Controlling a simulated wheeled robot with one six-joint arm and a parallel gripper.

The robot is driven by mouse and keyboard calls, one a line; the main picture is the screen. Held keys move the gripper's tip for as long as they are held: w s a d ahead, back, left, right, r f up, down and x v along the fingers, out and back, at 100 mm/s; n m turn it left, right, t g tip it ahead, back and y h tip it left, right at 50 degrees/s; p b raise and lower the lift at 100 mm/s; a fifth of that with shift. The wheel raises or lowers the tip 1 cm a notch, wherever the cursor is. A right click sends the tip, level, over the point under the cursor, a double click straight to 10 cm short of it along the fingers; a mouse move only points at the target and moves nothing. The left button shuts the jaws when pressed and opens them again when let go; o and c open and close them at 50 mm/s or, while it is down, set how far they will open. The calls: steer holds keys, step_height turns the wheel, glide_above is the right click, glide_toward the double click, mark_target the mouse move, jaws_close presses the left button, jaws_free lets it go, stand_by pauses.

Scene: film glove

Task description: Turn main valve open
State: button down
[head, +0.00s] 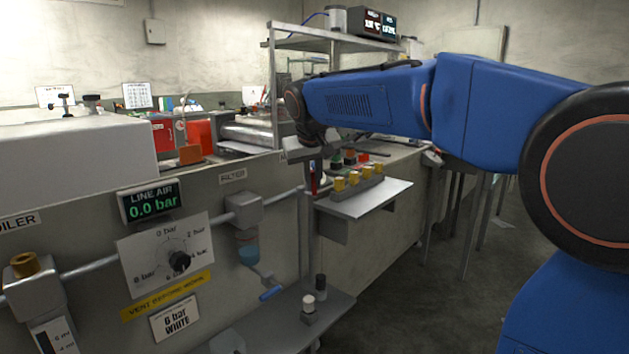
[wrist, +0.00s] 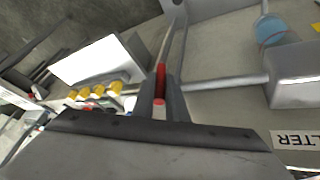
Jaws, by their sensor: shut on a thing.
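The main valve's red lever (wrist: 160,84) shows in the wrist view between the grey fingers of my gripper (wrist: 159,98), which are shut on it. In that view the lever runs roughly up and down the picture, across the horizontal line pipe (wrist: 222,84). In the head view the red lever (head: 314,184) stands about upright at the right end of the panel, below my gripper (head: 312,165). My wrist partly hides the grip there. The line air display (head: 151,202) reads 0.0 bar.
A pressure dial (head: 179,261) sits further left. A shelf (head: 372,199) with several yellow-topped pieces is close on the right. Floor (head: 415,300) is free at right.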

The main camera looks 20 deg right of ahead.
mark_target(304, 192)
steer(key=a+t+h, duration=0.1)
steer(key=t+h, duration=0.1)
steer(key=s+a+f+n+t+h, duration=0.1)
steer(key=h, duration=0.1)
steer(key=a+f+n+t+h, duration=0.1)
steer(key=t+h, duration=0.1)
steer(key=shift+s+f+t+h, duration=0.2)
steer(key=shift+s+t+h, duration=0.1)
steer(key=shift+s+h, duration=0.1)
steer(key=shift+s+a+f+n+t+h, duration=0.1)
steer(key=shift+f+n+t+h, duration=0.45)
steer(key=shift+t+h, duration=0.5)
steer(key=shift+s+a+f+n+t+h, duration=0.1)
steer(key=shift+f+n+t+h, duration=0.25)
steer(key=shift+f+t+h, duration=0.7)
steer(key=shift+r+t, duration=0.25)
steer(key=shift+t, duration=0.05)
steer(key=c, duration=1.8)
jaws_free()
steer(key=shift+o, duration=0.2)
